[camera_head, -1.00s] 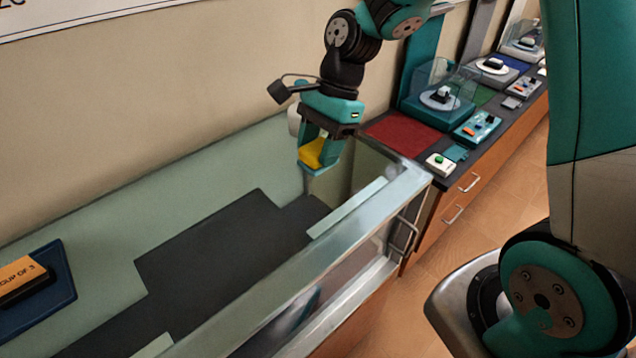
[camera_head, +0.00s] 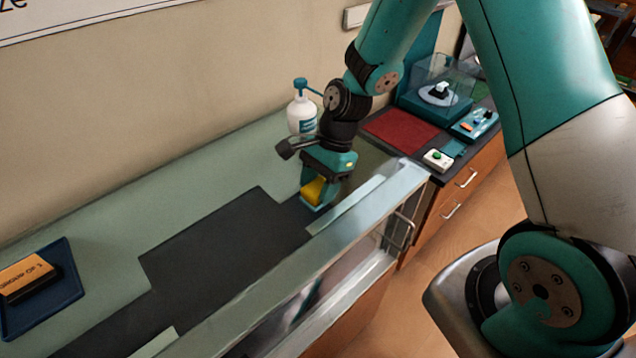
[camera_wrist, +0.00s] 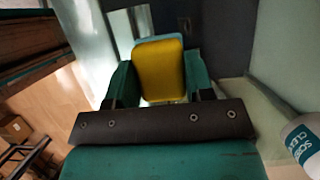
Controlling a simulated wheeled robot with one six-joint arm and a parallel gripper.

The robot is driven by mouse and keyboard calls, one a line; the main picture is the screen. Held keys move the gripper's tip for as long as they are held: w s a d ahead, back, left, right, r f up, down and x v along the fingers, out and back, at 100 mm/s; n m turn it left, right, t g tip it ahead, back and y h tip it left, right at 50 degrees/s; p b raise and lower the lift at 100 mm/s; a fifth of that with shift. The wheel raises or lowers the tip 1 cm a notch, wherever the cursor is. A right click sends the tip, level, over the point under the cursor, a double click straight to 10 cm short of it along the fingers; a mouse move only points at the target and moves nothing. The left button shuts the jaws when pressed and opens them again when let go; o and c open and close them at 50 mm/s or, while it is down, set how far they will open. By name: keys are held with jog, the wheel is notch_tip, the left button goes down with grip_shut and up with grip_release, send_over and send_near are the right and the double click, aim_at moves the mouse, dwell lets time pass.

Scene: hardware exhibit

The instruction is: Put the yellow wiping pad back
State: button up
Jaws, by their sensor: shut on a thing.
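The yellow wiping pad (camera_head: 314,190) is between the fingers of my gripper (camera_head: 318,194), which is shut on it. In the wrist view the yellow pad (camera_wrist: 160,70) fills the space between the two teal fingers of my gripper (camera_wrist: 158,85); a light blue edge shows beyond it. My gripper points down, low over the far right end of the dark strip (camera_head: 210,245) on the pale green counter. I cannot tell whether the pad touches the surface.
A white spray bottle (camera_head: 301,115) with a teal top stands behind my gripper, near the wall. A glass and metal rail (camera_head: 330,232) runs along the front. A blue tray (camera_head: 62,285) with an orange-topped block (camera_head: 25,277) lies at left. A red mat (camera_head: 400,131) is at right.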

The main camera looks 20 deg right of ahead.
jog(key=o, duration=0.9)
jog(key=shift+f, duration=0.1)
jog(key=b+v, duration=0.3)
jog(key=v, duration=0.9)
jog(key=s+a+r+n, duration=0.2)
jog(key=s+a+n, duration=0.1)
jog(key=s+n, duration=0.3)
jog(key=s+a+r+n+t, duration=0.1)
jog(key=s+a+r+n, duration=0.2)
jog(key=s+n, duration=0.4)
jog(key=s+a+r+n, duration=0.2)
jog(key=s+a+n, duration=0.1)
jog(key=s+n, duration=0.4)
jog(key=shift+a+r+n, duration=0.2)
jog(key=shift+r+n, duration=0.2)
jog(key=shift+n, duration=0.4)
notch_tip(320, 180, down, 5)
jog(key=b, duration=0.5)
jog(key=shift+f, duration=0.15)
